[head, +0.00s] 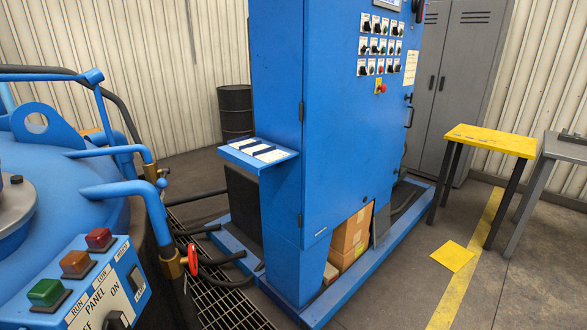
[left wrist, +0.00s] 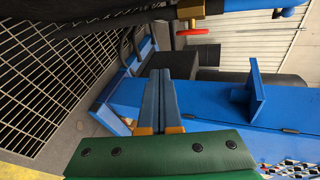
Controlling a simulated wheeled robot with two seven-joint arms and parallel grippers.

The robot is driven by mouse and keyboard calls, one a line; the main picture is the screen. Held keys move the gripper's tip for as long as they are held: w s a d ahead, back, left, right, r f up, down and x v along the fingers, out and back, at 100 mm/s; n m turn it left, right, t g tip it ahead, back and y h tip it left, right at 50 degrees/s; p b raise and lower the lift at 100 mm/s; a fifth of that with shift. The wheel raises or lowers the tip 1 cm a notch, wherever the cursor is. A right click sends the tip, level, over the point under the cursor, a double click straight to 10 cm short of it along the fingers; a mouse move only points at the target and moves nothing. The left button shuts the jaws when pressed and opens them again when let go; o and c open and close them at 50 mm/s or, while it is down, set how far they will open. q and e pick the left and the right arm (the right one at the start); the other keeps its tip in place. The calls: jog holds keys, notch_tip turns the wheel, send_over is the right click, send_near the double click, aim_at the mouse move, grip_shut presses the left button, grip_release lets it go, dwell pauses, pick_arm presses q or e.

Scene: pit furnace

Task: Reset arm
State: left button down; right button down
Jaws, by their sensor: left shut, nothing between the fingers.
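My left gripper (left wrist: 164,78) shows in the left wrist view, with its two blue-grey fingers side by side and closed on nothing. Its green body fills the bottom of that view. The fingers point toward the base of the blue control cabinet (head: 335,120), apart from it as far as I can tell. The cabinet also shows in the left wrist view (left wrist: 205,103), turned on its side. Neither gripper is visible in the head view, and my right gripper appears in no view.
A blue furnace vessel (head: 55,165) with pipes stands at left, with a control panel (head: 85,285) in front. A red valve handle (head: 192,259) and floor grating (head: 215,285) lie between it and the cabinet. A yellow-topped table (head: 490,139) stands right; floor before it is largely clear.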

pick_arm(q)
jog(key=s+d+f+n+g+h+p, duration=0.1)
jog(key=s+f+g+h, duration=0.2)
jog(key=s+f, duration=0.65)
jog(key=s+d+f+n+g+h, duration=0.2)
jog(key=s+f+g+h, duration=0.15)
jog(key=s+f, duration=0.6)
jog(key=s+a+f+n+g+h+p, duration=0.1)
jog(key=s+f+n, duration=0.5)
jog(key=s, duration=0.8)
jog(key=a+f+g, duration=0.1)
jog(key=g, duration=0.1)
jog(key=shift+s+a+f+g, duration=0.2)
jog(key=shift+f+g, duration=0.15)
jog(key=shift+f, duration=0.05)
